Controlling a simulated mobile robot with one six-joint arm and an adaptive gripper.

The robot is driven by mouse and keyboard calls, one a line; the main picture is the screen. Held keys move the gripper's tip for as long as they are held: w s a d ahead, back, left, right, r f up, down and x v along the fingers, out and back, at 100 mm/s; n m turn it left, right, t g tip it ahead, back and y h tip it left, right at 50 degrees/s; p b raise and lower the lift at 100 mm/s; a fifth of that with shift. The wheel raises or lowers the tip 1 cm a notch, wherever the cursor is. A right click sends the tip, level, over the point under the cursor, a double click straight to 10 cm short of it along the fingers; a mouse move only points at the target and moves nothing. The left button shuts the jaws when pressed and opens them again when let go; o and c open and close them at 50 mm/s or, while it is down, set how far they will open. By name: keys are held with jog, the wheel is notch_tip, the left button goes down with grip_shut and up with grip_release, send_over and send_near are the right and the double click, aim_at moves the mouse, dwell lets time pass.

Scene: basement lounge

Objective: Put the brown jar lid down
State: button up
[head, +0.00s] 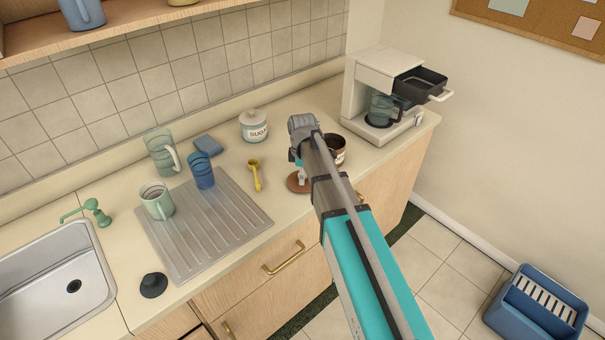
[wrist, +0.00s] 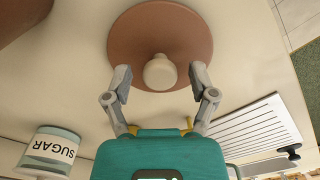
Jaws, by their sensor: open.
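The brown jar lid (head: 294,185) lies on the counter near its front edge, left of my arm. In the wrist view the lid (wrist: 160,25) is a round brown disc with a pale knob (wrist: 160,72). My gripper (wrist: 160,76) is open, with one finger on each side of the knob and a visible gap to it. In the head view my gripper (head: 299,172) is over the lid and partly hidden by my arm. The open dark jar (head: 338,146) stands just behind and right, partly hidden by my arm.
A sugar pot (head: 253,125) and a yellow scoop (head: 256,174) are to the left. A drainer (head: 205,235) holds a green mug (head: 157,201) and a blue cup (head: 201,170). A coffee maker (head: 365,85) stands at the right back.

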jog(key=shift+r, duration=0.15)
notch_tip(320, 180, up, 12)
jog(key=p, duration=1.2)
jog(key=shift+r+p, duration=0.15)
jog(key=shift+p, duration=0.15)
dwell(0.6)
jog(key=s+d+m, duration=0.5)
jog(key=s+m, duration=0.3)
jog(key=s, duration=0.1)
jog(key=s+d+m, duration=0.5)
jog(key=s+m, duration=0.3)
jog(key=s, duration=0.1)
jog(key=shift+s+d, duration=0.15)
jog(key=shift+s, duration=0.05)
jog(key=shift+f+b, duration=1.65)
jog(key=shift+b, duration=0.05)
